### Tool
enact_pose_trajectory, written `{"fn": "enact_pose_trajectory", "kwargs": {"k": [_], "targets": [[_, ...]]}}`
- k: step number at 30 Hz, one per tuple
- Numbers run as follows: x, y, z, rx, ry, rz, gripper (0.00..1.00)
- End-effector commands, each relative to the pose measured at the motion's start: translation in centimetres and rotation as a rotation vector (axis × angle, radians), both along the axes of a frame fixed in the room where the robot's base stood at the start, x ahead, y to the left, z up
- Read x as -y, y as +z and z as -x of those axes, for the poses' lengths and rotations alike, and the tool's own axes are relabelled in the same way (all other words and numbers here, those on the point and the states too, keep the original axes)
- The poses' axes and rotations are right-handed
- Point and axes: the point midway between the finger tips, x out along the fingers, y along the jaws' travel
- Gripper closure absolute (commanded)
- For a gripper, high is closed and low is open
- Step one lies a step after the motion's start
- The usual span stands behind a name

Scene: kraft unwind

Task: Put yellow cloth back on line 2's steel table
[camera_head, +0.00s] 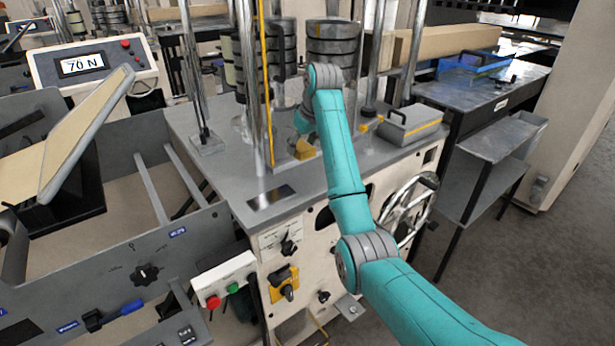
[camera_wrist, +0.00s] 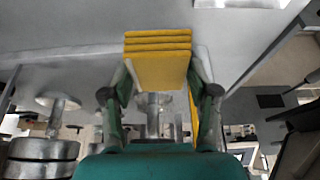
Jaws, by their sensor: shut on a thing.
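The yellow cloth (camera_wrist: 158,66) is a folded, layered block held between the two fingers of my gripper (camera_wrist: 159,80) in the wrist view. My gripper (camera_head: 303,128) also shows in the head view, partly hidden by my arm, over the grey machine top among the upright posts. A corner of the yellow cloth (camera_head: 304,151) shows just below it. I cannot tell whether the cloth touches the surface. A dark steel table (camera_head: 525,84) stands at the right; I cannot tell which line it belongs to.
Steel posts (camera_head: 190,70) and stacked dark weights (camera_head: 333,42) stand close around my gripper. A grey box (camera_head: 410,124) sits on the machine top to its right. A handwheel (camera_head: 408,207) juts from the front. A blue tray (camera_head: 475,68) lies on the right table.

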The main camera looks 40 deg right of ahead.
Motion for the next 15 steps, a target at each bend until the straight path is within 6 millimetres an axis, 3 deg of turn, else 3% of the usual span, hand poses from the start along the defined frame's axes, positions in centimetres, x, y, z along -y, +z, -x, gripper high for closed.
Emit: {"fn": "enact_pose_trajectory", "kwargs": {"k": [4,15], "targets": [[-0.8,-0.9,0.2,-0.002,0.0,-0.001,0.68],[-0.7,-6.2,0.2,-0.001,0.001,-0.001,0.68]]}}
